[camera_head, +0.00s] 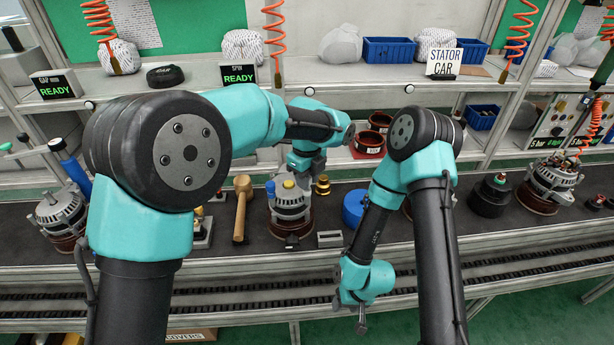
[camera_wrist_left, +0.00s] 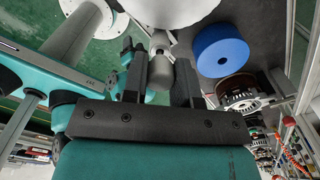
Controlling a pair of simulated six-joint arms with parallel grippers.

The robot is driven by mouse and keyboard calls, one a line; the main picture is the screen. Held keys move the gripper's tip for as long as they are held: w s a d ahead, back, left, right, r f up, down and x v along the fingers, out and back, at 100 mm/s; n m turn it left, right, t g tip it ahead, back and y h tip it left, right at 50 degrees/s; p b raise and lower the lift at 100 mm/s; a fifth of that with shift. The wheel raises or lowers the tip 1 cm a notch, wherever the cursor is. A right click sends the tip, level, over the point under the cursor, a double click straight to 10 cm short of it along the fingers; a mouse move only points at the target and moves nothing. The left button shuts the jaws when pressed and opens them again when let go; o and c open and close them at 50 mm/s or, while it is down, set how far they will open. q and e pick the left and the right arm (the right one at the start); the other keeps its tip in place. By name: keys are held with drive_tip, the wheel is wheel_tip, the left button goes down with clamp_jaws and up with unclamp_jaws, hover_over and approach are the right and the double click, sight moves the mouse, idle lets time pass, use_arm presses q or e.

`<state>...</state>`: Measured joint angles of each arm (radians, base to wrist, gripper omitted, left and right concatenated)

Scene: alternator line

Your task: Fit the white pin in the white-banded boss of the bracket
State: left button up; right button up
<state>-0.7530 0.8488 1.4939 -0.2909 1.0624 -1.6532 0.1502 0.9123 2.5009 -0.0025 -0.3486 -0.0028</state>
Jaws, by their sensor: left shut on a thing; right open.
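My left gripper (camera_head: 302,176) points down over the right side of the middle alternator (camera_head: 290,208). In the left wrist view, its dark fingers (camera_wrist_left: 160,72) are shut on a grey, round-ended piece (camera_wrist_left: 158,84), which I take to be the white pin; its colour looks grey here. The alternator's bracket carries a yellow-topped part (camera_head: 289,183) and a blue-topped part (camera_head: 270,187). I cannot make out the white-banded boss, nor whether the pin touches it. My right gripper (camera_head: 361,322) is open, hanging low in front of the bench edge.
A wooden mallet (camera_head: 241,208) lies left of the alternator. A brass part (camera_head: 322,186) and a blue ring (camera_head: 354,208) stand to its right; the ring also shows in the left wrist view (camera_wrist_left: 222,50). A small grey block (camera_head: 330,239) sits at the front.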

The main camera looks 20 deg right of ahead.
use_arm(q)
drive_tip(key=shift+f, duration=0.65)
drive_tip(key=o, duration=1)
drive_tip(key=shift+r, duration=0.1)
wheel_tip(320, 180, up, 17)
drive_tip(key=shift+r, duration=0.1)
idle(0.7)
